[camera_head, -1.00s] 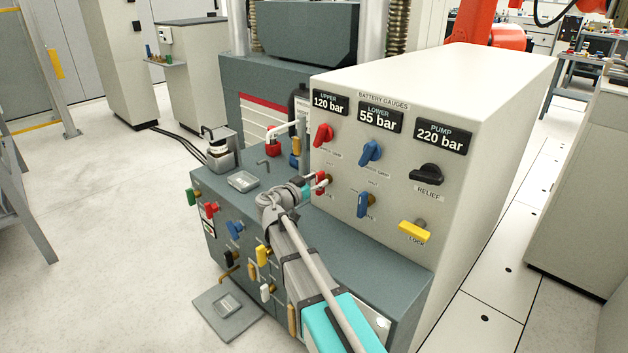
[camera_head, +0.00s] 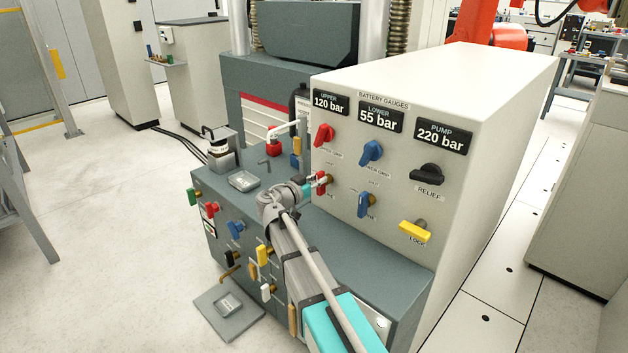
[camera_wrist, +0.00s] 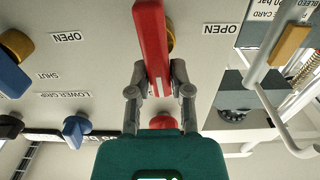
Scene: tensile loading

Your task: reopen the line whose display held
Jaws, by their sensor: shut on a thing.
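The gauge panel (camera_head: 392,160) shows three displays: upper display (camera_head: 331,102) at 120 bar, lower display (camera_head: 380,117) at 55 bar, pump display (camera_head: 441,134) at 220 bar. Below the upper display are a red knob (camera_head: 323,135) and, lower down, a red lever (camera_head: 322,181). My gripper (camera_head: 314,184) is at this lower red lever. In the wrist view my gripper (camera_wrist: 160,91) is shut on the red lever (camera_wrist: 151,42), which stands lengthwise between the fingers. Below the lower display are a blue knob (camera_head: 371,153) and a blue lever (camera_head: 363,205).
A black relief knob (camera_head: 428,173) and yellow lock lever (camera_head: 414,231) are at the panel's right. Several coloured handles line the front of the grey bench (camera_head: 365,262). A red-tagged part (camera_head: 273,147) and white pipe stand left of the panel. Floor (camera_head: 110,260) at left is clear.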

